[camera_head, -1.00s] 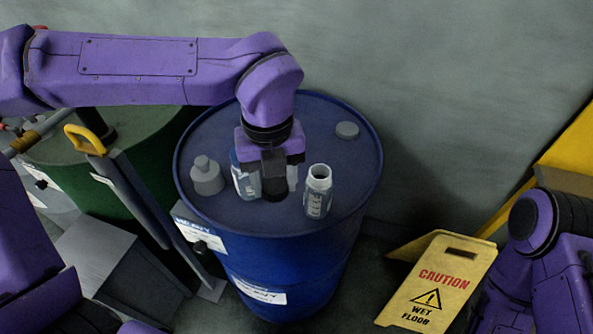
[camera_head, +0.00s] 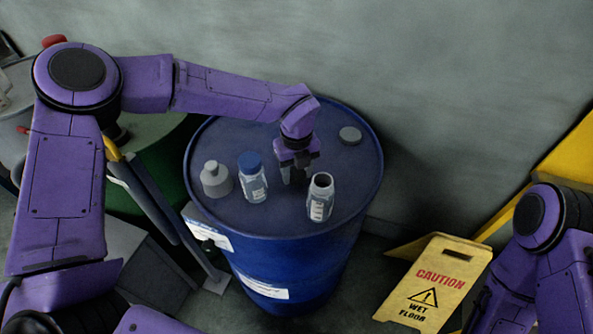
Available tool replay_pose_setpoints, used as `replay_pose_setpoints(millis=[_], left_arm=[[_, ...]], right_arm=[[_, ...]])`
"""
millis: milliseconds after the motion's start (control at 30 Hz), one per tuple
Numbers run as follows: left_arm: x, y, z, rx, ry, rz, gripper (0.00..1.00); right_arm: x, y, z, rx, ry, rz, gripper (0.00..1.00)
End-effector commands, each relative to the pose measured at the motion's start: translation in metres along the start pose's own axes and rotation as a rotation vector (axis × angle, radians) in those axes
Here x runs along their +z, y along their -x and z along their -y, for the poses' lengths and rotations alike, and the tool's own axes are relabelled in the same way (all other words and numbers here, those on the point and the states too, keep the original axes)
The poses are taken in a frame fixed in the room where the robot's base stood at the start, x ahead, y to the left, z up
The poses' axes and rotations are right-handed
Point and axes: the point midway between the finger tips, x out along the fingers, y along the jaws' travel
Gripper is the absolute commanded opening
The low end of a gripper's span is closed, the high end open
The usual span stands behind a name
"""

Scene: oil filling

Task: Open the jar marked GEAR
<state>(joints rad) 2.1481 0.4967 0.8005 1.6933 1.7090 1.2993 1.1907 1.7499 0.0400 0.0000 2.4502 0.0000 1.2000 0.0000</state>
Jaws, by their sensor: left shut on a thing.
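An open, pale jar (camera_head: 320,201) stands uncapped on the blue drum, its mouth facing up. Its label is too small to read. A clear jar with a blue cap (camera_head: 250,164) stands to its left. My left gripper (camera_head: 294,176) points down between and a little behind these two jars, close to the drum top. It is shut on a small dark thing, mostly hidden by the jaws; I cannot tell if it is a cap. My right arm shows at the right edge, its gripper out of view.
The blue drum (camera_head: 345,172) bears a grey stepped piece (camera_head: 215,180) at left and a flat grey disc (camera_head: 350,135) at the back right. A yellow caution sign (camera_head: 437,285) stands on the floor at right. The drum's right side is clear.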

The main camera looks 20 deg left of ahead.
Motion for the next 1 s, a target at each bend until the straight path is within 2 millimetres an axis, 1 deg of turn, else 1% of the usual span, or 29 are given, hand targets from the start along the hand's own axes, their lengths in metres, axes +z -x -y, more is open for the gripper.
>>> replay_pose_setpoints(millis=[33, 100, 333, 467, 500, 567, 833, 900, 967, 1000], left_arm=[[-0.001, -0.007, 0.0, 0.002, -0.001, -0.001, 0.13], [-0.001, -0.014, 0.0, 0.0, -0.001, 0.0, 0.13], [-0.001, -0.015, 0.0, -0.002, 0.0, 0.001, 0.13], [-0.001, -0.02, 0.0, -0.001, 0.0, 0.0, 0.13], [-0.001, -0.019, 0.0, -0.002, 0.0, 0.0, 0.56], [-0.001, -0.018, 0.0, -0.002, 0.0, 0.0, 0.75], [-0.001, -0.018, 0.0, -0.001, 0.0, 0.0, 0.75], [-0.001, -0.011, 0.0, -0.002, 0.0, 0.001, 0.75], [0.0, -0.007, 0.0, -0.003, 0.002, 0.002, 0.75], [0.0, 0.0, 0.001, -0.005, 0.003, 0.003, 0.75]], right_arm=[[-0.001, 0.002, 0.0, 0.0, 0.0, 0.0, 0.89], [-0.001, 0.003, 0.0, 0.0, 0.0, 0.0, 0.89], [-0.001, 0.002, 0.0, 0.0, 0.0, 0.0, 0.89], [0.001, -0.002, 0.0, 0.0, 0.0, 0.0, 0.89], [0.0, -0.001, 0.0, 0.0, 0.0, 0.0, 0.89], [0.0, 0.0, 0.0, 0.0, 0.0, 0.0, 0.89], [0.0, 0.0, 0.0, 0.0, 0.0, 0.0, 0.89], [-0.002, 0.004, 0.0, 0.0, 0.0, 0.0, 0.89], [0.0, 0.0, 0.0, 0.0, 0.0, 0.0, 0.89], [0.001, -0.002, 0.0, 0.0, 0.0, 0.0, 0.89]])
